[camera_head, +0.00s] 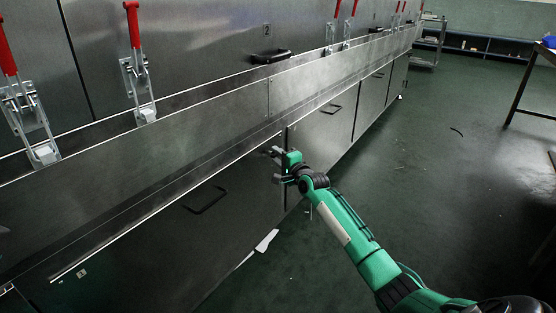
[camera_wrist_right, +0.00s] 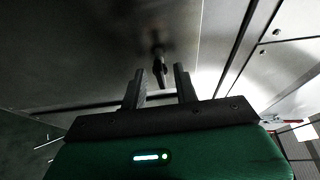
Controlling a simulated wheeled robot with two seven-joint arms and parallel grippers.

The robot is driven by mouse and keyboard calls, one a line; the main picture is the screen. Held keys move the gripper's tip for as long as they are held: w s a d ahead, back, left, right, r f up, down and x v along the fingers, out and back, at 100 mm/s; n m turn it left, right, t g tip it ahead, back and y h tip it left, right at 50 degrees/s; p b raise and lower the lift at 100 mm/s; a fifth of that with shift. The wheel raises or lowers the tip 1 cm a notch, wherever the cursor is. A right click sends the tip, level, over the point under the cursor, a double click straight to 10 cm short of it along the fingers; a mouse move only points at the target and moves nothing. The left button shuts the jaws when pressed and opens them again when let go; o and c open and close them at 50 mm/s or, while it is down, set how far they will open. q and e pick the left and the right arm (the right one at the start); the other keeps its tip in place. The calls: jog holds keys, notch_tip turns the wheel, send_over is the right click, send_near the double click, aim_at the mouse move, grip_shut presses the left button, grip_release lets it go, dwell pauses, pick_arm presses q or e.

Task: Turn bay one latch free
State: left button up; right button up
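The bay one latch shows in the right wrist view as a small dark knob (camera_wrist_right: 160,68) on a steel panel (camera_wrist_right: 105,45). In the head view, a small dark piece (camera_head: 268,153) by the upper right of the lower left door (camera_head: 150,245) appears to be this latch. My right gripper (camera_head: 277,165) is in front of that door's upper right corner. In the right wrist view its two fingers (camera_wrist_right: 159,86) are apart, with the knob beyond and between their tips. Contact cannot be told. My left gripper is not in view.
The lower left door has a dark handle (camera_head: 206,201) and a small label (camera_head: 82,273). Red-handled clamps (camera_head: 135,60) line the upper panels above a long steel ledge (camera_head: 200,115). A table (camera_head: 520,95) stands at the right. The green floor (camera_head: 440,180) between is mostly open.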

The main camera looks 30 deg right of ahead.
jog(key=shift+c, duration=0.4)
grip_shut()
